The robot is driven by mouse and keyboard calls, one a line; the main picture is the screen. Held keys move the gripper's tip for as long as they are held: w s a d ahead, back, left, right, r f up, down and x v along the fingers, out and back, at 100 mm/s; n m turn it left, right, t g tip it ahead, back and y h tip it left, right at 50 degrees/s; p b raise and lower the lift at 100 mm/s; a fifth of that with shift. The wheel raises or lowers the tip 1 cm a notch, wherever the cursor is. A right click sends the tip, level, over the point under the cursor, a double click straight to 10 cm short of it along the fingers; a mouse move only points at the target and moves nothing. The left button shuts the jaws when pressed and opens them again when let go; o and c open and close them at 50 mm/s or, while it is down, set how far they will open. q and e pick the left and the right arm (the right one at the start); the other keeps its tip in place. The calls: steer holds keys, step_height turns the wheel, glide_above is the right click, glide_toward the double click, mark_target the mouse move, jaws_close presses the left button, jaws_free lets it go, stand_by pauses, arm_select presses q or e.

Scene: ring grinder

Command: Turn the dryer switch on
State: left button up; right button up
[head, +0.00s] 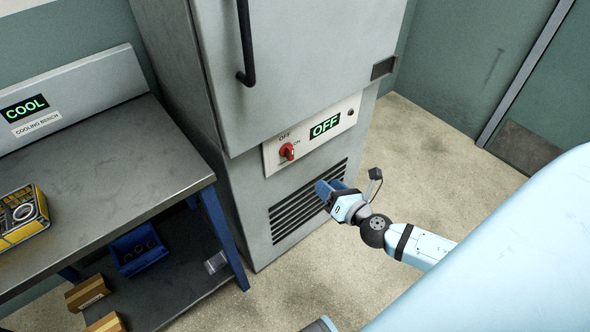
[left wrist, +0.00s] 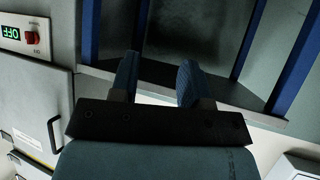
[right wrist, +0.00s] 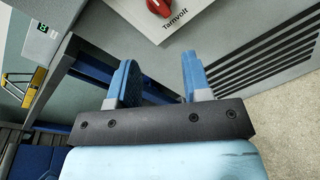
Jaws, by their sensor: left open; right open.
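The dryer is a tall grey cabinet (head: 300,45) in the head view. Its light panel carries a red rotary switch (head: 287,151) and a display (head: 325,126) that reads OFF in green. My right gripper (head: 326,191) is in front of the dark vent slots, below and right of the switch and apart from it. In the right wrist view the right gripper (right wrist: 159,78) is open and empty, and the red switch (right wrist: 158,6) is cut by the top edge, above a Tamvolt label. My left gripper (left wrist: 159,72) is open and empty; it is outside the head view.
A cooling bench (head: 130,145) stands left of the dryer, with a yellow-black device (head: 22,213) on top. Its lower shelf holds a blue bin (head: 137,250) and cardboard boxes (head: 87,292). The floor (head: 440,170) right of the dryer is clear.

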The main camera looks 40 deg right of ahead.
mark_target(293, 153)
steer(key=w+n, duration=0.2)
steer(key=w, duration=0.3)
steer(key=w+n+t, duration=0.1)
steer(key=w+n, duration=0.1)
steer(key=w, duration=0.3)
steer(key=w+f+n+y+b, duration=0.1)
steer(key=w+n, duration=0.1)
steer(key=w, duration=0.3)
steer(key=shift+w+n, duration=0.3)
steer(key=shift+w, duration=0.1)
jaws_close()
